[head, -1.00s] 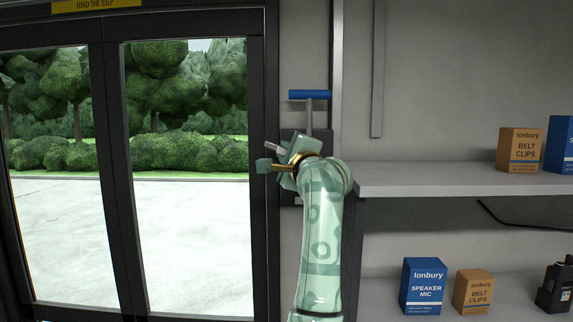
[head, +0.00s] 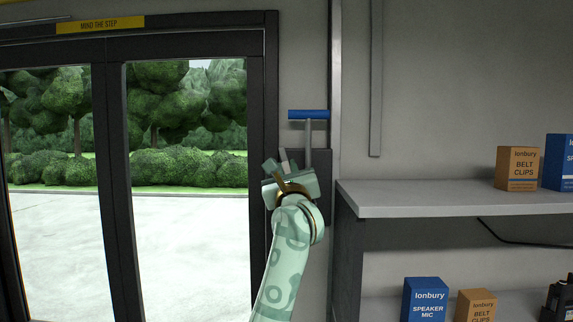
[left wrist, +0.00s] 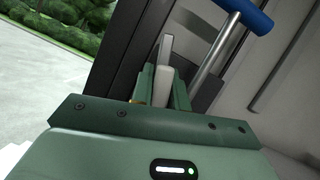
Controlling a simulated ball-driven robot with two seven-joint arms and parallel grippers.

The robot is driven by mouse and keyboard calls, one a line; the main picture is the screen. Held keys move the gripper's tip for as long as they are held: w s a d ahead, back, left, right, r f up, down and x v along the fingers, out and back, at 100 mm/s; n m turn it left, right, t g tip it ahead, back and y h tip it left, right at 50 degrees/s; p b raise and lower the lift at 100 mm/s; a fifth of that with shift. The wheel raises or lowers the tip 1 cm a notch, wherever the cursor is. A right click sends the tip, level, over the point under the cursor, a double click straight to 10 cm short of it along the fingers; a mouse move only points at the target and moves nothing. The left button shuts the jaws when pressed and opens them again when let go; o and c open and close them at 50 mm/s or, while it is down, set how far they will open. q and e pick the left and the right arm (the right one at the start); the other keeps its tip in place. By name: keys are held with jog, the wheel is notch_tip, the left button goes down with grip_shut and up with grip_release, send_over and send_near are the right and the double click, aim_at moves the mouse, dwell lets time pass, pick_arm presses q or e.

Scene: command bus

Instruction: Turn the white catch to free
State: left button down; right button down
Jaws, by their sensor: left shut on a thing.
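The white catch (head: 283,156) is a small pale lever on a dark panel beside the door frame. It stands nearly upright, tilted slightly left in the head view. My left gripper (head: 279,168) is in front of the panel, its fingers pointing up. In the left wrist view, the catch (left wrist: 164,78) rises between the fingers of the left gripper (left wrist: 161,92), which is shut on it. The catch's lower part and pivot are hidden by the gripper. My right gripper is not in view.
A blue-topped T-handle (head: 309,114) stands just above and right of the gripper. A grey shelf (head: 400,205) with boxes juts out to the right. Glass doors (head: 187,230) with dark frames are on the left.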

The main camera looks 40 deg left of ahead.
pick_arm(q)
jog(key=shift+w+m+t+h+p, duration=0.1)
jog(key=shift+m+t+h+p, duration=0.45)
jog(key=shift+m, duration=0.6)
jog(key=shift+m+t+h+p, duration=0.3)
jog(key=shift+m+p, duration=0.4)
jog(key=shift+m, duration=0.45)
jog(key=shift+d, duration=0.1)
jog(key=c, duration=1.4)
grip_release()
jog(key=b+v, duration=0.3)
jog(key=v, duration=1.3)
jog(key=shift+s, duration=0.2)
